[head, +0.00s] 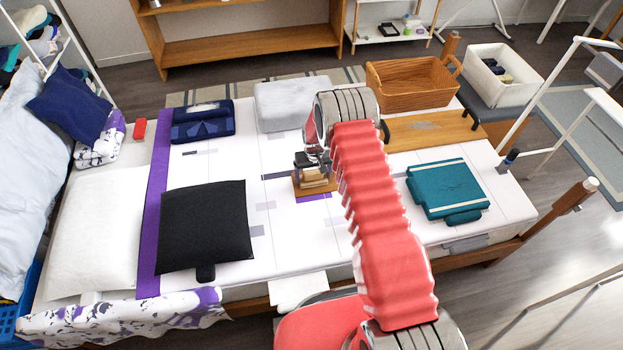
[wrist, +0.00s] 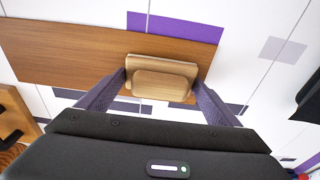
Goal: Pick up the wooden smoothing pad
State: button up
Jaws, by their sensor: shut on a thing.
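The wooden smoothing pad (wrist: 162,82) is a light wooden block with a raised, rounded grip on top. In the wrist view it lies between the two dark fingers of my gripper (wrist: 160,88), which are shut on its sides. It overlaps a darker brown wooden board (wrist: 70,57), and I cannot tell whether it touches it. In the head view the pad (head: 314,178) shows just left of my red arm, over the white work surface. My gripper (head: 312,165) is above it and partly hides it.
A black cushion (head: 205,225) lies to the left and a teal folded item (head: 447,190) to the right. A wicker basket (head: 412,84), a white bin (head: 505,70) and a grey-white block (head: 285,103) stand toward the back.

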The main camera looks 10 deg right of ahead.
aim_at(314, 173)
notch_tip(314, 173, up, 10)
jog(key=shift+r, duration=0.1)
dwell(0.7)
dwell(0.3)
jog(key=o, duration=0.6)
jog(key=shift+c, duration=0.2)
jog(key=c, duration=0.4)
jog(key=shift+o, duration=0.2)
jog(key=shift+d, duration=0.15)
